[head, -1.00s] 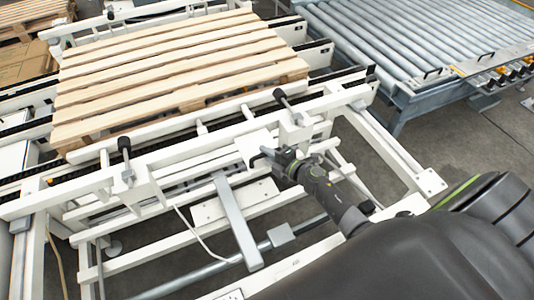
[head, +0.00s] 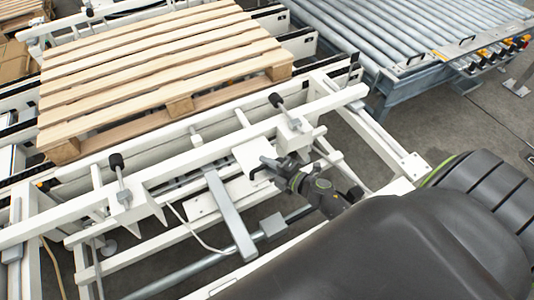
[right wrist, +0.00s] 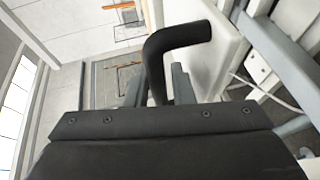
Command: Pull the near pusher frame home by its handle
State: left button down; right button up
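The near pusher frame (head: 215,151) is a white beam with black-tipped rods, lying along the near side of the wooden pallet (head: 165,62). A gap shows between frame and pallet. Its handle is a black bent bar (right wrist: 176,42) on a white plate (right wrist: 213,45); in the head view the handle is small and partly covered by my right gripper (head: 276,168). My right gripper is at the handle and appears shut on it. In the right wrist view the handle's lower end goes down behind the gripper's dark body, so the grip itself is mostly hidden. My left gripper is out of view.
A roller conveyor (head: 372,35) stands at the back right. A grey bracket (head: 230,215) and a long pipe (head: 185,270) lie low under the frame, near the handle. A white post frame (head: 370,145) is right of the gripper.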

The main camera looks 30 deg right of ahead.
jog(key=shift+o, duration=1.2)
jog(key=shift+w, duration=0.1)
jog(key=b+v, duration=0.2)
jog(key=v, duration=1)
